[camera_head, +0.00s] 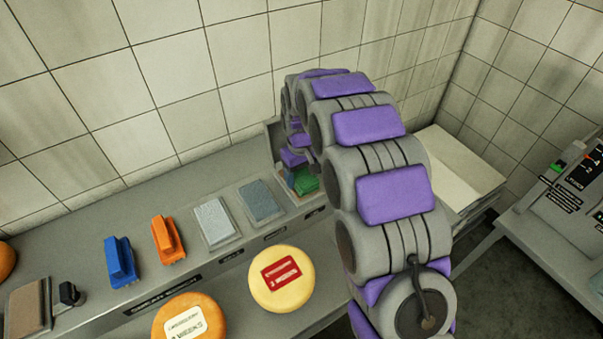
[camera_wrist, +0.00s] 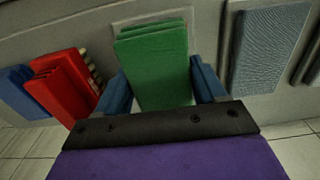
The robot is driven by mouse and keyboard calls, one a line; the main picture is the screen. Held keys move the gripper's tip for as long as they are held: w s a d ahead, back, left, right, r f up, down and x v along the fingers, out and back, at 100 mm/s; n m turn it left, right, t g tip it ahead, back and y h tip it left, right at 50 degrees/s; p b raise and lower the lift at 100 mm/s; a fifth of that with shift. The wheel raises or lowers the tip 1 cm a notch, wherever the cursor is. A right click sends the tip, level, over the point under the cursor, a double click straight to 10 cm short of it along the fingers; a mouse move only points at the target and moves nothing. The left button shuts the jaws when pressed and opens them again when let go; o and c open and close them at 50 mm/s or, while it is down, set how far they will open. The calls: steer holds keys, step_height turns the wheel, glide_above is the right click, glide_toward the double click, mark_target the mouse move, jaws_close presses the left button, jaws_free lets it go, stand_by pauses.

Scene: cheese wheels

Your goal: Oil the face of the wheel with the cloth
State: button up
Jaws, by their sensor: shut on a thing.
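A green, layered thing that looks like a folded cloth (camera_wrist: 158,60) stands between the blue fingers of my gripper (camera_wrist: 167,85) in the wrist view. My gripper is shut on it. In the head view the green cloth (camera_head: 304,180) shows at the far right end of the shelf, below my gripper (camera_head: 294,160), which my arm partly hides. A pale yellow cheese wheel (camera_head: 298,296) with a red label lies face up below the shelf, left of my arm. An orange wheel (camera_head: 212,326) with a white label lies left of it, cut by the frame's bottom edge.
On the shelf stand a blue brush-like block (camera_head: 121,263), an orange one (camera_head: 168,240) and two grey pads (camera_head: 216,222) (camera_head: 262,202). The wrist view shows a red block (camera_wrist: 62,88) with bristles close beside the gripper. A tiled wall (camera_head: 150,90) rises behind. A scale-like machine (camera_head: 570,200) stands right.

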mark_target(302, 174)
steer(key=shift+f, duration=0.4)
stand_by(1.6)
steer(key=shift+r, duration=0.1)
steer(key=shift+r+p, duration=1.55)
steer(key=shift+r, duration=1.85)
